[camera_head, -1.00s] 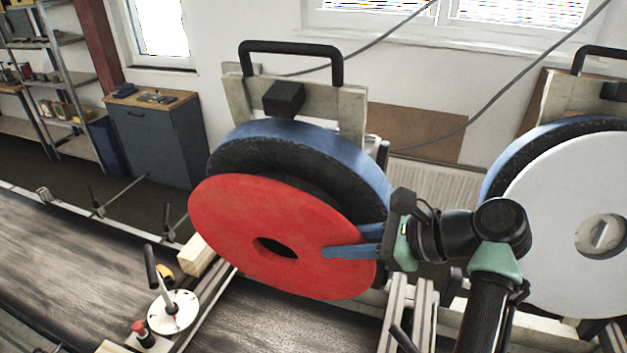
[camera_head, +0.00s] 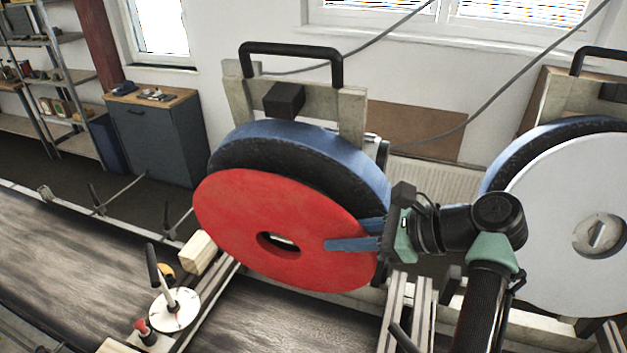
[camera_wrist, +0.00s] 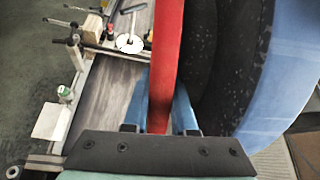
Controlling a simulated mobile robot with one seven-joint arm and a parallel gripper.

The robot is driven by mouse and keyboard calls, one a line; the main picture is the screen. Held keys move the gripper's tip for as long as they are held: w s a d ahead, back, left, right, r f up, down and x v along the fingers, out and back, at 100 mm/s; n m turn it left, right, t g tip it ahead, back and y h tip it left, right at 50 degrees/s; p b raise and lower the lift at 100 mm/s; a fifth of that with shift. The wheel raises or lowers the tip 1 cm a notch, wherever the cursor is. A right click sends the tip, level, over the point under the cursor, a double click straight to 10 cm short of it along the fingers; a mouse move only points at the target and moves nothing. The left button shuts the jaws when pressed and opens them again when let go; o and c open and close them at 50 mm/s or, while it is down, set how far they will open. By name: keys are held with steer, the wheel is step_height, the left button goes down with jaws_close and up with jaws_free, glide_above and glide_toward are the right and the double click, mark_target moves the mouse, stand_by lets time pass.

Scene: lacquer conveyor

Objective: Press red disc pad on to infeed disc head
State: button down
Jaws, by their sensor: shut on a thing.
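The red disc pad (camera_head: 240,212) is a flat ring with a central hole, upright and tilted a little in front of the infeed disc head (camera_head: 340,165). The head is a blue-rimmed wheel with a black face, mostly hidden behind the pad. My gripper (camera_head: 352,235) is shut on the pad's right edge with its blue fingers. In the wrist view the red pad (camera_wrist: 168,60) stands edge-on between the fingers, and the head's black face (camera_wrist: 220,60) lies to its right. The gap narrows toward the bottom; I cannot tell whether they touch.
A second head with a white pad (camera_head: 545,205) stands at the right. A dark conveyor belt (camera_head: 80,265) runs below at the left. A white round fixture with a lever (camera_head: 174,310) and a wooden block (camera_head: 198,252) stand near the pad's lower left.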

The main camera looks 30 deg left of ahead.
steer(key=shift+w+r+p, duration=0.3)
steer(key=shift+r+p, duration=0.2)
steer(key=shift+r, duration=0.05)
stand_by(0.9)
steer(key=shift+s+p, duration=0.2)
steer(key=shift+p, duration=0.35)
steer(key=shift+s+f+p, duration=0.25)
steer(key=shift+s+p, duration=0.1)
steer(key=shift+p, duration=0.15)
steer(key=shift+s+d+f+p, duration=0.2)
steer(key=shift+s+p, duration=0.4)
steer(key=shift+s, duration=0.05)
steer(key=shift+s+d+f+p, duration=0.15)
steer(key=shift+s+f+p, duration=0.05)
steer(key=shift+s+p, duration=0.4)
steer(key=shift+s+f, duration=0.25)
steer(key=shift+s+d+f, duration=0.15)
steer(key=shift+s+d, duration=0.1)
steer(key=shift+s, duration=0.6)
